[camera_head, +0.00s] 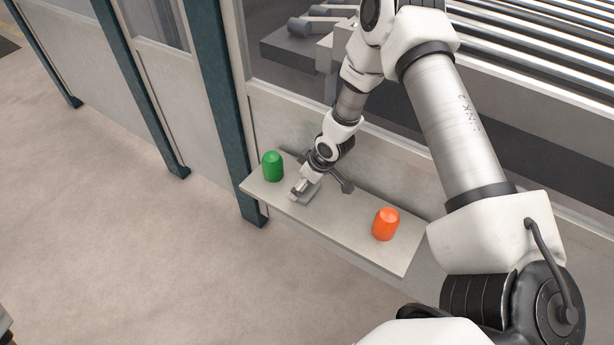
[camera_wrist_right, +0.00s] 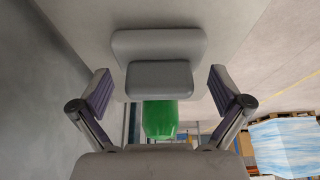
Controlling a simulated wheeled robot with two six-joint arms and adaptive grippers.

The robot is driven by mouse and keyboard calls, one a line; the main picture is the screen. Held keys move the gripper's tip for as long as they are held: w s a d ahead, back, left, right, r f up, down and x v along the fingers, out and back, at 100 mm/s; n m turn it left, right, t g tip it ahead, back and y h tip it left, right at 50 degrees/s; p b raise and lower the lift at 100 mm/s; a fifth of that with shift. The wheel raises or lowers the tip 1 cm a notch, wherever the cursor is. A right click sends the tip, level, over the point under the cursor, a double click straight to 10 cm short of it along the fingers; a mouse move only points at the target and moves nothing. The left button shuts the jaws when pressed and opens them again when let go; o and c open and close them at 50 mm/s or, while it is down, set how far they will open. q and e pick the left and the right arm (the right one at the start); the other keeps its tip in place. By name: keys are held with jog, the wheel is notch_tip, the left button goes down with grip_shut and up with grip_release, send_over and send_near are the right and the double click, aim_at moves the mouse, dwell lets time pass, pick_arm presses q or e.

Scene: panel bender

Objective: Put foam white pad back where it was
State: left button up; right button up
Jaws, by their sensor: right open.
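A pale grey-white pad (camera_head: 298,191), which I take to be the foam white pad, is on the narrow shelf (camera_head: 345,232). In the right wrist view it shows as a rounded block (camera_wrist_right: 160,80) against a wider rounded plate (camera_wrist_right: 158,43); I cannot tell if these are one piece. My right gripper (camera_head: 325,171) is low over the shelf beside the pad. In its wrist view the gripper (camera_wrist_right: 160,92) is open, with the block between its spread fingers and a gap on both sides. My left gripper is not in view.
A green rounded cylinder (camera_head: 273,166) stands on the shelf left of the pad; it also shows in the wrist view (camera_wrist_right: 160,119). An orange one (camera_head: 386,224) stands to the right. The machine panel (camera_head: 285,118) rises behind the shelf. Open floor (camera_head: 150,250) lies in front.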

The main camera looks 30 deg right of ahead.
jog(key=p+v, duration=0.7)
jog(key=v, duration=0.5)
jog(key=s+a+f+m+g+h, duration=0.1)
jog(key=s+a+f, duration=0.4)
jog(key=s, duration=0.7)
jog(key=s+a+f+m+g, duration=0.3)
jog(key=s+a+f+m, duration=0.1)
jog(key=s, duration=0.8)
jog(key=shift+s+a+f+h, duration=0.2)
jog(key=shift+a+f+h, duration=0.2)
jog(key=shift+f, duration=0.05)
